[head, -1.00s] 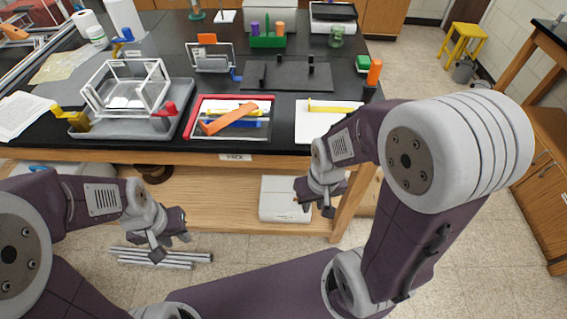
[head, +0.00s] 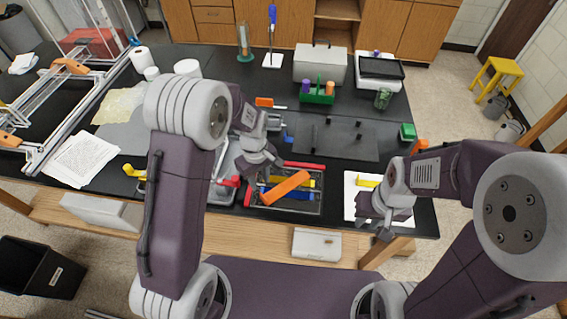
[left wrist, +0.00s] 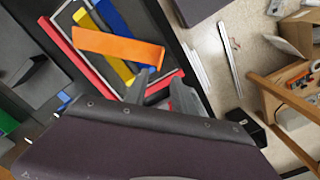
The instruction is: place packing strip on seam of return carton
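In the left wrist view the orange strip (left wrist: 118,47) lies just beyond my fingers. My left gripper (head: 262,172) is open and empty over the tray's left side; its fingers (left wrist: 160,88) stand apart. A white closed carton (head: 317,244) sits on the shelf below the bench; I cannot tell if it is the return carton. My right gripper (head: 376,232) looks open and empty at the bench's front edge.
A white sheet with a yellow piece (head: 367,183) lies behind my right gripper. A dark flat plate (head: 345,140), green caddy (head: 317,97) and grey box (head: 320,65) stand further back. Papers (head: 82,160) lie left. A yellow stool (head: 496,75) stands at right.

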